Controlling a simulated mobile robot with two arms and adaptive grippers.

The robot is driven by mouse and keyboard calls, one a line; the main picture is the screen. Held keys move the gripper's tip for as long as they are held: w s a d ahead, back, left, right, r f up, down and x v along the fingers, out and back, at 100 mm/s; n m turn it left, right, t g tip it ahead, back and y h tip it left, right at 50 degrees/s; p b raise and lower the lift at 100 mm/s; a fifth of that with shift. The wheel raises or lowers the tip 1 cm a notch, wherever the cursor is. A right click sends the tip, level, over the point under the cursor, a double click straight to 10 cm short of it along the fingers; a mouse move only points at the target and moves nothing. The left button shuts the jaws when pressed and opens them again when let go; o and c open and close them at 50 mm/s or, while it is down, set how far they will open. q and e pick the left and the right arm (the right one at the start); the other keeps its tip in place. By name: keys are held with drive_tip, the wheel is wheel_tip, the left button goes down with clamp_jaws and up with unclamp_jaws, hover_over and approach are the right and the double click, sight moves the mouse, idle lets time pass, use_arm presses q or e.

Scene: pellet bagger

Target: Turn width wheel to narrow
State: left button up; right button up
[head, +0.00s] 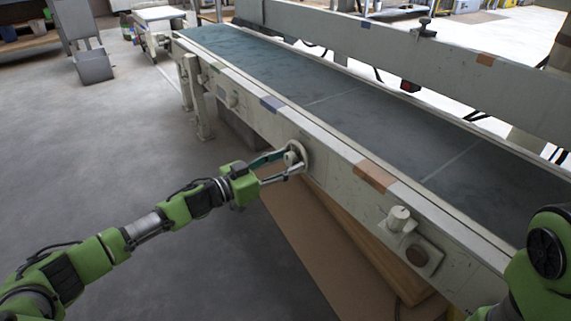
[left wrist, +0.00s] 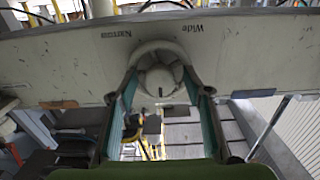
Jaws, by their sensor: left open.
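The width wheel (head: 297,154) is a pale round handwheel with a knob-like hub on the near side of the conveyor frame. My left gripper (head: 289,162) reaches it from the left, its two fingers spread on either side of the hub. In the left wrist view the wheel (left wrist: 160,66) sits between the fingertips of the gripper (left wrist: 161,82), which are apart. I cannot tell whether the fingers touch it. The printed words Narrow (left wrist: 117,34) and Wide (left wrist: 188,28) flank the wheel on the panel. Only a part of my right arm shows; its gripper is out of view.
The conveyor belt (head: 330,88) runs behind the wheel, with a long side rail (head: 460,75) beyond it. The grey floor (head: 110,170) at left is clear.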

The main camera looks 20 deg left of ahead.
use_arm(q)
drive_tip(key=c, duration=1.1)
drive_tip(key=shift+r, duration=0.1)
